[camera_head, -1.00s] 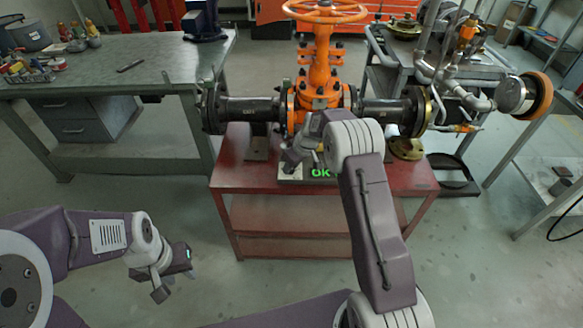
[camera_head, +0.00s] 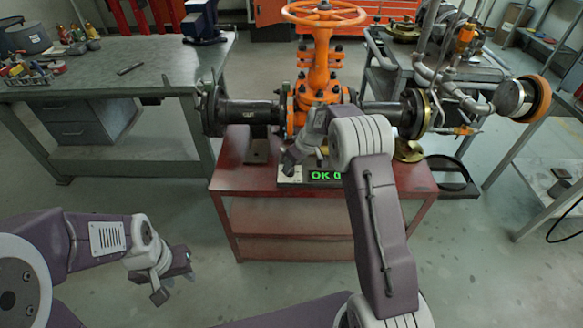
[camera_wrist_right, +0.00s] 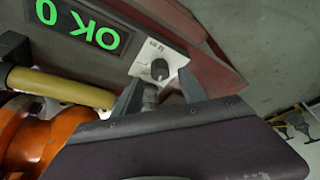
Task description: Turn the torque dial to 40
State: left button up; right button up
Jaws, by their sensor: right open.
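The torque dial (camera_wrist_right: 159,69) is a small dark knob on a white plate beside a black display (camera_wrist_right: 78,24) with green "OK 0". My right gripper (camera_wrist_right: 162,80) is open, with one finger on each side of the line to the knob. The knob looks just beyond the fingertips; contact cannot be told. My left gripper (camera_head: 177,287) is open and empty over the floor at lower left.
The orange gate valve (camera_head: 318,70) with dark flanged pipes stands on the red cart (camera_head: 235,173) behind my right gripper. A grey workbench (camera_head: 100,85) is at left. The floor before the cart is clear.

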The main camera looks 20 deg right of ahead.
jog(key=v, duration=0.5)
jog(key=shift+s+r, duration=0.2)
jog(key=shift+r, duration=0.1)
jog(key=s+a+r, duration=0.4)
jog(key=s+r, duration=0.2)
jog(key=s, duration=0.3)
jog(key=s+d+f+m+g+h, duration=0.15)
jog(key=s+f, duration=0.25)
jog(key=s, duration=0.6)
jog(key=s+d+f+m+g+h, duration=0.1)
jog(key=s+f+m, duration=0.2)
jog(key=s, duration=0.7)
notch_tip(320, 180, up, 13)
jog(key=m+p, duration=0.1)
jog(key=p, duration=1.3)
